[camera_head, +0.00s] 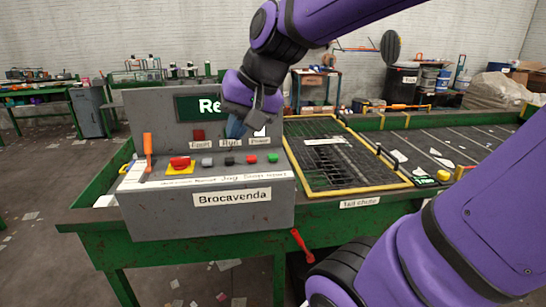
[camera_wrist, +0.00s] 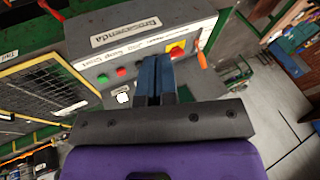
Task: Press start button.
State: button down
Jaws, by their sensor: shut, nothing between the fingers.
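The grey control box (camera_head: 190,222) has a row of buttons on its sloped top. The green button (camera_head: 273,158) is at the right end, above handwriting that seems to end in "Start"; it also shows in the wrist view (camera_wrist: 102,79). Beside it are a red button (camera_head: 252,159), a black one (camera_head: 229,161) and a grey one (camera_head: 207,162). My gripper (camera_head: 236,130) is shut and empty, above and behind the black button in the head view. In the wrist view its blue fingertips (camera_wrist: 155,61) overlap the panel and hide part of the row, to the right of green.
A yellow-framed mesh guard (camera_head: 330,190) lies right of the box. The upright display panel (camera_head: 160,115) stands behind the buttons.

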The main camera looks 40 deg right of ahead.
jog(key=w+d+f+m+t+y, duration=0.1)
jog(key=w+d+m, duration=0.45)
jog(key=w, duration=0.25)
jog(key=m+t+h, duration=0.2)
jog(key=m+t, duration=0.1)
jog(key=m, duration=1.2)
send_over(273, 156)
notch_tip(273, 156, down, 10)
jog(key=shift+a, duration=0.1)
jog(key=shift+f, duration=4.3)
jog(key=shift+f, duration=0.2)
jog(key=shift+f, duration=0.2)
